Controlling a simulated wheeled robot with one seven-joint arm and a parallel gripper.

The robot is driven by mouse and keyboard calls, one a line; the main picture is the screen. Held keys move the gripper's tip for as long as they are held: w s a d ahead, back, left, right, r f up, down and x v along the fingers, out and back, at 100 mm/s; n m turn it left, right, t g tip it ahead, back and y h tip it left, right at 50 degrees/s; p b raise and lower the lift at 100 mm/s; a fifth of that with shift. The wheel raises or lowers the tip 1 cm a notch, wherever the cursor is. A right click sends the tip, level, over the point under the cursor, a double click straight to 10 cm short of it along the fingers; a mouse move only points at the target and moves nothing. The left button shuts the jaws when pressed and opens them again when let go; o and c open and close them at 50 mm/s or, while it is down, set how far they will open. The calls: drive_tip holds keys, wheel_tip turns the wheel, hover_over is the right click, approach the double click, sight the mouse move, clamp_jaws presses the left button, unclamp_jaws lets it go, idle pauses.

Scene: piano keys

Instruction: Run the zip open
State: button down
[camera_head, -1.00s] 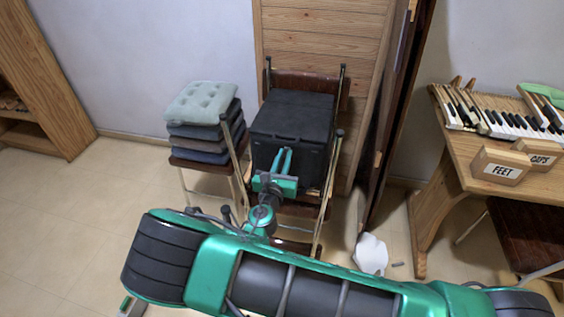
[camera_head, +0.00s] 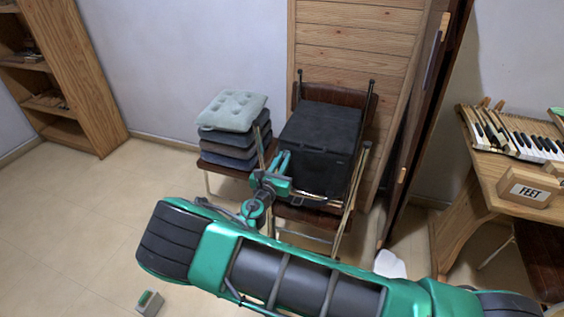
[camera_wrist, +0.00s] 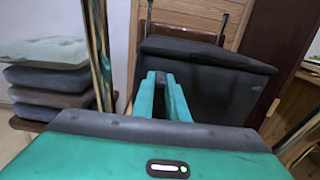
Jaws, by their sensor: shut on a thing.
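A black box-shaped bag (camera_head: 324,124) with a flat lid sits on a folding chair against the wooden panel. In the wrist view the bag (camera_wrist: 225,88) fills the right side, with a dark line under the lid's front edge. My gripper (camera_head: 285,158) is at the bag's left front corner, near lid height. In the wrist view its two green fingers (camera_wrist: 161,78) point at that corner and are close together. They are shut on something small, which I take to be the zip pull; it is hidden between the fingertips. I cannot see how far the zip is open.
A stack of cushions (camera_head: 232,112) stands on a chair just left of the bag. The chair's metal rails (camera_head: 360,175) rise beside the bag. A desk (camera_head: 480,185) with piano keys and a FEET box (camera_head: 529,188) is at right.

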drive_tip(key=c, duration=1.9)
unclamp_jaws()
drive_tip(key=shift+a, duration=0.4)
drive_tip(key=shift+o, duration=0.8)
drive_tip(key=shift+d, duration=0.1)
drive_tip(key=v, duration=1)
drive_tip(key=shift+s, duration=0.3)
